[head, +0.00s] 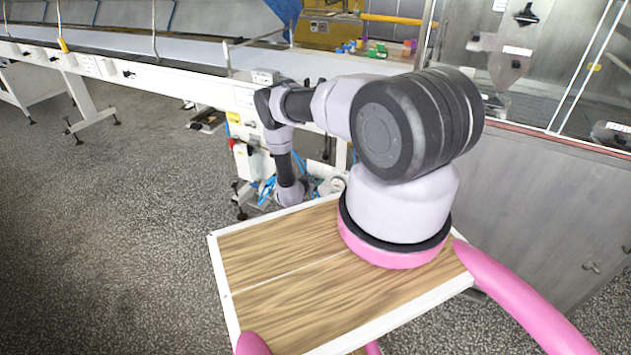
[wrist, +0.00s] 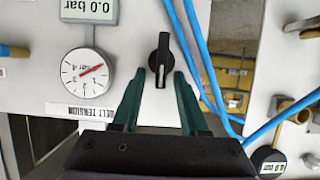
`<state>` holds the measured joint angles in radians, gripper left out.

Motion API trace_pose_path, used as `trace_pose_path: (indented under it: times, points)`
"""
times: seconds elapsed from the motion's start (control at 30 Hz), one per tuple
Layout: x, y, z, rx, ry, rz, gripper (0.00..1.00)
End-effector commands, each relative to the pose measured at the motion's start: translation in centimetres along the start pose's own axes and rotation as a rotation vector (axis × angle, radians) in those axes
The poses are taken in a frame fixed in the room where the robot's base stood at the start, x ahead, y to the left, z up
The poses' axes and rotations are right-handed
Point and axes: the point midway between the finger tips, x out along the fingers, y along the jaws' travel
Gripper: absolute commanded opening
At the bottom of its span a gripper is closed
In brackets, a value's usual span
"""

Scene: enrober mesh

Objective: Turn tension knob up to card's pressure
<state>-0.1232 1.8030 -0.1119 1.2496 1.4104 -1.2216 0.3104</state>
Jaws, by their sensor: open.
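A black tension knob (wrist: 160,58) stands on the white panel in the wrist view, its bar pointing roughly up and down in the picture. My gripper (wrist: 160,75) is open, with a green finger on either side of the knob's lower end; I cannot tell if they touch it. Left of it is a round white gauge (wrist: 84,70) with a red needle, its dial upside down. A "BELT TENSION" label (wrist: 78,110) lies below the gauge. A plate reading 0.0 bar (wrist: 88,10) is cut off at the top. In the head view the gripper and knob cannot be made out.
Blue hoses (wrist: 205,60) run close right of the knob and right finger. Another dark-rimmed gauge (wrist: 270,162) and brass fittings (wrist: 295,110) are farther right. In the head view, the white conveyor (head: 180,75) stands above my arm's end, and steel cabinets (head: 540,200) are at right.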

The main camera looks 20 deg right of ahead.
Motion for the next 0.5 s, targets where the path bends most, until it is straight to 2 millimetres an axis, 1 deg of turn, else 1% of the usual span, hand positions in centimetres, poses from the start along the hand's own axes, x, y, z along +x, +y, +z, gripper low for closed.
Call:
trace_pose_path:
  times: [0.03, 0.1, 0.5]
  points:
    - [-0.01, -0.01, -0.01, 0.0, 0.0, 0.0, 0.22]
    - [-0.02, -0.01, 0.0, 0.0, 0.0, 0.0, 0.0]
    - [-0.17, 0.08, 0.34, 0.009, -0.006, -0.003, 0.0]
